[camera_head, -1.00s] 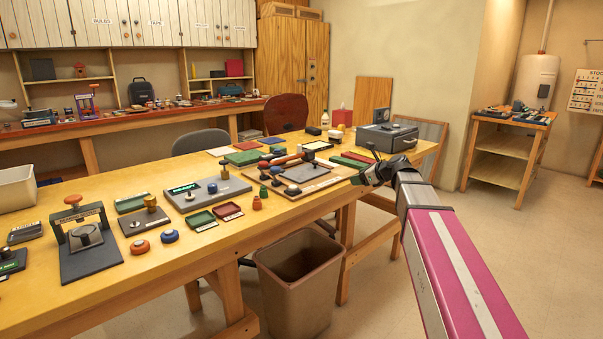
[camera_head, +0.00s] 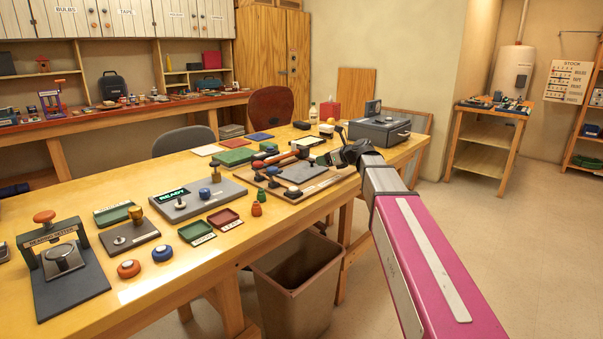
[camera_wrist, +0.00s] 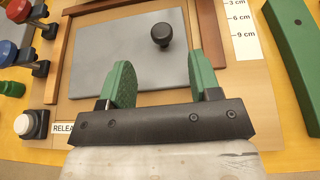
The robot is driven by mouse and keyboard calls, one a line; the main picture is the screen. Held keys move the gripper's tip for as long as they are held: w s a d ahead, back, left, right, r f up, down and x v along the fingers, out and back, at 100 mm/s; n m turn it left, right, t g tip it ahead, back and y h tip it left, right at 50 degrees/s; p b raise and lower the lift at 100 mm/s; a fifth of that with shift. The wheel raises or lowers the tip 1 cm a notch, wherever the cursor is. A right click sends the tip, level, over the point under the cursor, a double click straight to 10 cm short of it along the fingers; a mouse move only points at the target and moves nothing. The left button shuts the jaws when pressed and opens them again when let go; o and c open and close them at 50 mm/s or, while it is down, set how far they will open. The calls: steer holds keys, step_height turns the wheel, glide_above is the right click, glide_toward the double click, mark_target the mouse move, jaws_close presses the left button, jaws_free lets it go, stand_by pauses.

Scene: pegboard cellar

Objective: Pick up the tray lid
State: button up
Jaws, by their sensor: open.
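The tray lid is a flat grey plate (camera_wrist: 110,62) with a round black knob (camera_wrist: 162,34). It lies on a wooden board (camera_wrist: 190,115) in the wrist view, with brown rails along its sides. My gripper (camera_wrist: 158,75) is open, its two green fingers apart above the plate's near right part. The knob stands beyond the fingertips and apart from them, with nothing between the fingers. In the head view the grey plate (camera_head: 303,172) shows on the board at the table's far right part, and my gripper (camera_head: 343,156) is over the board's right side.
Red, blue and white knobs line the left of the board, the white one (camera_wrist: 26,124) nearest. A green bar (camera_wrist: 297,65) lies to the right. A grey cash box (camera_head: 380,132) stands right of the board. A bin (camera_head: 298,285) stands in front of the table.

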mark_target(314, 160)
steer(key=x, duration=0.6)
steer(key=shift+w+a, duration=0.25)
steer(key=shift+w, duration=0.15)
steer(key=c, duration=1)
